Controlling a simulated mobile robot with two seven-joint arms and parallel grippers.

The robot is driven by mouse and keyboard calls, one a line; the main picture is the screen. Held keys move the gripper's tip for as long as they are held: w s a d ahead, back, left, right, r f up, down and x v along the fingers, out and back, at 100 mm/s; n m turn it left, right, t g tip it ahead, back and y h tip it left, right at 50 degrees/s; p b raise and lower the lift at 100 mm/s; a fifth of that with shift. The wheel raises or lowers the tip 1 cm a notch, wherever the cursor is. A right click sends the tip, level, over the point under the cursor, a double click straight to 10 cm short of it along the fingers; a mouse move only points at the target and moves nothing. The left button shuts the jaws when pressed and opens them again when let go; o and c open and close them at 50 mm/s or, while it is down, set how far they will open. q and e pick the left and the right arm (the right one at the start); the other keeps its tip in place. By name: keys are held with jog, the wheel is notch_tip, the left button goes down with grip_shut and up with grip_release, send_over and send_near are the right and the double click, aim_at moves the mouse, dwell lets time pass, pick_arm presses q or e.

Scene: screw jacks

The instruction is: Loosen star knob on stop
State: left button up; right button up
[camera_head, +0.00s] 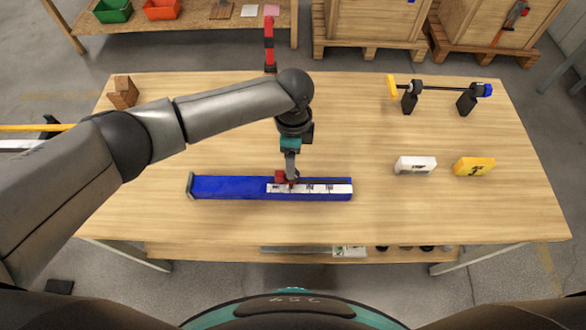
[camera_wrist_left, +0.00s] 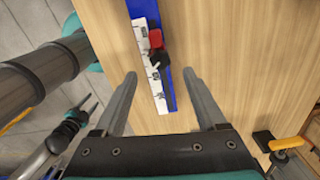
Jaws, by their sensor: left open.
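A blue rail (camera_head: 230,187) lies left to right on the wooden table, with a white scale strip (camera_head: 338,188) along its right part. A red stop (camera_head: 281,176) sits on the rail; it also shows in the left wrist view (camera_wrist_left: 155,38). A dark star knob (camera_wrist_left: 158,58) is on the stop's side, blurred and small. My left gripper (camera_head: 289,176) points down over the stop and partly hides it in the head view. In the left wrist view its fingers (camera_wrist_left: 160,78) are spread wide and empty, with the knob just beyond the gap between their tips.
To the right stand a white block (camera_head: 416,165) and a yellow block (camera_head: 474,166). Behind them a black rod with a yellow handle (camera_head: 392,88) rests on two stands. A wooden block (camera_head: 123,92) sits back left.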

pick_arm(q)
notch_tip(320, 180, down, 6)
jog(key=shift+f+b, duration=0.1)
jog(key=shift+b, duration=0.35)
grip_shut()
dwell(0.4)
